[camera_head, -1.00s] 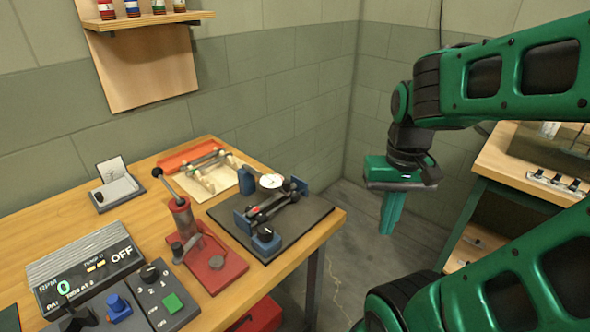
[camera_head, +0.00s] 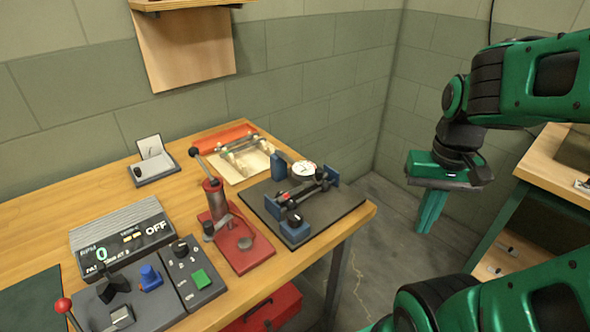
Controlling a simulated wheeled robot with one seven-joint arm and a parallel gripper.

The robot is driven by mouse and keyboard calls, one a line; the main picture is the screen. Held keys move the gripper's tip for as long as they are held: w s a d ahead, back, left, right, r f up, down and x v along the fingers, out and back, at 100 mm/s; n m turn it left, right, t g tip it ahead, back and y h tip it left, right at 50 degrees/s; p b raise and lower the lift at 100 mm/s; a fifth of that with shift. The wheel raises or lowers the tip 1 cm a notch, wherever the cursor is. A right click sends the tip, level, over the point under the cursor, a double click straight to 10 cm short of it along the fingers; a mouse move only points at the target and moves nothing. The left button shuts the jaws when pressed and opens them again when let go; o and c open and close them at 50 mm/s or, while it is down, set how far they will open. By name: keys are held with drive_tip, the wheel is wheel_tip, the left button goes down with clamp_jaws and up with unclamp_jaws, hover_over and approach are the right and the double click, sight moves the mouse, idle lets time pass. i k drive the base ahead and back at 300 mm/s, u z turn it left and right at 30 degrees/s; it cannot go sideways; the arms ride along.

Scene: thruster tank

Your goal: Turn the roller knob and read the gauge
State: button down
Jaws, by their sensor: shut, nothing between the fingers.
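The gauge (camera_head: 305,169) is a round white dial at the back of a fixture on a dark plate (camera_head: 341,207), near the table's right end. Its reading is too small to make out. A dark roller bar lies between blue supports in front of the dial, and a black knob (camera_head: 294,218) sits at its near end by a blue block (camera_head: 295,236). My gripper (camera_head: 428,222) is green, points down and is shut and empty. It hangs in the air right of the table, apart from the fixture.
A red press with a lever (camera_head: 245,244) stands left of the dark plate. A display box (camera_head: 122,236) reads 0 and OFF, with a switch panel (camera_head: 196,278) before it. A shelf unit (camera_head: 545,165) stands at right. Bare floor lies between it and the table.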

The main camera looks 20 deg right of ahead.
sight(294, 218)
drive_tip(key=z, duration=0.3)
drive_tip(key=k, duration=1)
drive_tip(key=u, duration=0.4)
drive_tip(key=i, duration=0.5)
drive_tip(key=z, duration=0.1)
